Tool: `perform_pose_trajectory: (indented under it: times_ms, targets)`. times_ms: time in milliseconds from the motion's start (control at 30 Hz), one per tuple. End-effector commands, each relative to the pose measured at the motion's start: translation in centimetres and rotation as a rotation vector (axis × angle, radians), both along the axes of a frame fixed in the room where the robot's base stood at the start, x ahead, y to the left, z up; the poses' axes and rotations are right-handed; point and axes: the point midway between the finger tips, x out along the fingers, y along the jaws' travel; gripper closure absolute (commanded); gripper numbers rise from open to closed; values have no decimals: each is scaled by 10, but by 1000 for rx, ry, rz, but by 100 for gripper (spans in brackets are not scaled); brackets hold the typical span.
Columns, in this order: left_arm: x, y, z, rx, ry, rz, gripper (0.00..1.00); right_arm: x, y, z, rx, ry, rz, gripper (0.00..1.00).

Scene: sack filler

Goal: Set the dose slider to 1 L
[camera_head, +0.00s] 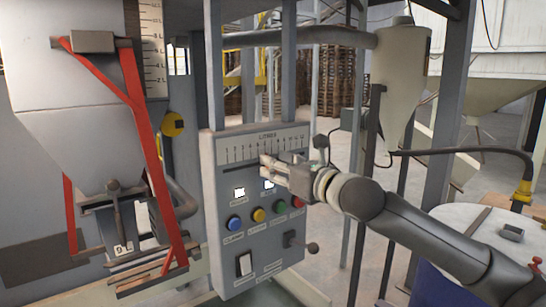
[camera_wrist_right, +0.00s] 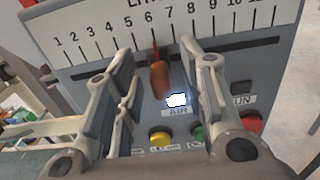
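The dose slider's orange-brown knob (camera_wrist_right: 160,79), with a thin red pointer above it, stands at about the 6 mark of the white litres scale (camera_wrist_right: 80,30). The scale also shows on the grey control panel (camera_head: 212,180) in the head view, where my right gripper hides the knob. My right gripper (camera_head: 264,160) is at the panel front, just below the scale. In the wrist view its two fingers (camera_wrist_right: 165,62) are open, one on each side of the knob, with gaps to both. I see no contact with the knob. My left gripper is not in view.
Below the gripper are a blue button (camera_head: 235,223), a yellow button (camera_head: 258,215), a green button (camera_head: 280,206) and a red button (camera_head: 297,202). The hopper (camera_head: 60,120) with red bars stands left.

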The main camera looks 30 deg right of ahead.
Motion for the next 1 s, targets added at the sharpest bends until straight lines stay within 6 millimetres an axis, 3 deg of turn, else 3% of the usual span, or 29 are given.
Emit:
perform_pose_trajectory:
  times_ms: [233, 600, 900, 1000]
  targets:
    - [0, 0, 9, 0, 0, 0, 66, 16, 2, 1, 1, 0, 2, 62]
    - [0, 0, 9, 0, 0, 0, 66, 19, 2, -1, -1, 1, 1, 62]
    - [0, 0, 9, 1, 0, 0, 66, 19, 2, 0, -1, 1, 1, 100]
    - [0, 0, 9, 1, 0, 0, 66, 19, 2, 0, -1, 1, 1, 100]
